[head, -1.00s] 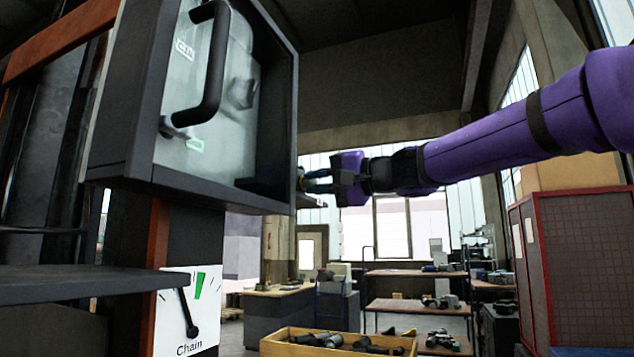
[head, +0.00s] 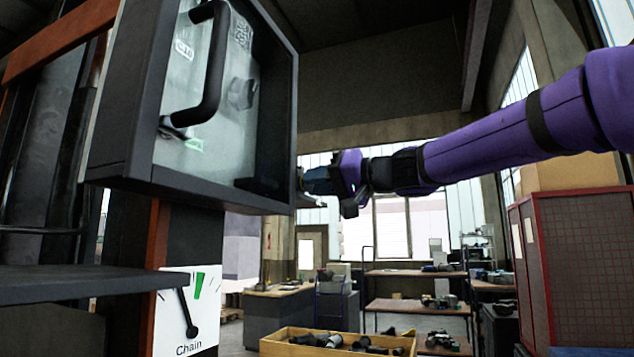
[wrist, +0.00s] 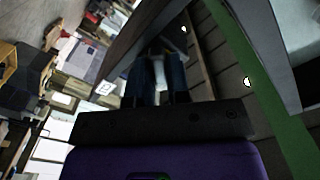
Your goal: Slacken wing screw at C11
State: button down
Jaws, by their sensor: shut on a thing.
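My gripper (head: 304,181) is at the right outer side of a dark-framed box (head: 130,95), its fingertips close to the frame's edge. In the wrist view my gripper (wrist: 158,76) has its two dark fingers close together, shut on a small pale piece (wrist: 158,70), which I take for the wing screw. Its shape is mostly hidden by the fingers, and no C11 label is readable. Inside the box are a pale panel with a label that seems to read C10 (head: 184,49), a black bar handle (head: 213,70) and a grey knob (head: 241,94).
A dark shelf (head: 75,284) juts out below the box at left. A dial marked Chain (head: 187,310) hangs under the box. A wooden crate of parts (head: 285,345), benches (head: 415,308) and a red-framed cabinet (head: 585,270) stand beyond. The air under my arm is free.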

jog(key=n, duration=0.4)
jog(key=shift+n, duration=0.3)
jog(key=shift+n, duration=2.2)
jog(key=n, duration=0.2)
jog(key=shift+d+n, duration=0.1)
jog(key=shift+n, duration=0.3)
jog(key=c, duration=0.9)
grip_release()
jog(key=shift+c, duration=0.2)
jog(key=shift+d, duration=0.1)
